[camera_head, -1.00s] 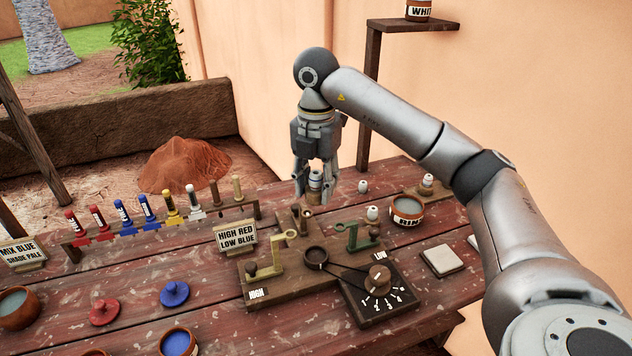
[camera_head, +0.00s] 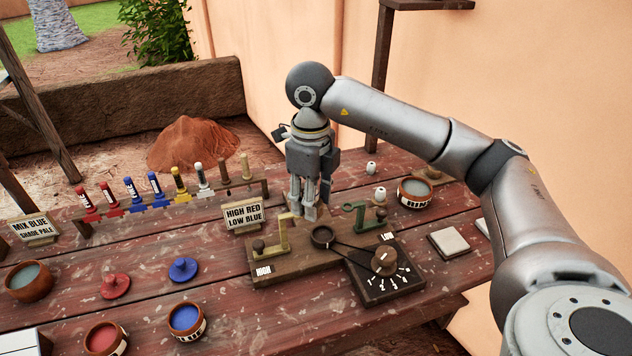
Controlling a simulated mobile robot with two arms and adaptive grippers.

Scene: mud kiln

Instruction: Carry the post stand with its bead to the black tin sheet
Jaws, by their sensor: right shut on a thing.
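My right gripper (camera_head: 309,212) points down, shut, with its fingertips low at the back of a wooden board with levers (camera_head: 300,262). What it grips is hidden behind the fingers; I cannot tell it apart. A small white bead (camera_head: 371,168) stands right of the gripper, and a second white bead (camera_head: 380,194) sits nearer, behind the green lever. A wooden stand (camera_head: 433,172) shows partly behind the RIM pot; I cannot make out its bead. I cannot identify a black tin sheet. My left gripper is not in view.
A black dial panel (camera_head: 400,285) joins the board's right side. The RIM pot (camera_head: 415,192) and a pale tile (camera_head: 449,242) stand right. A HIGH RED LOW BLUE sign (camera_head: 244,215) and a rack of coloured tubes (camera_head: 160,205) are left. Pots and lids fill the front left.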

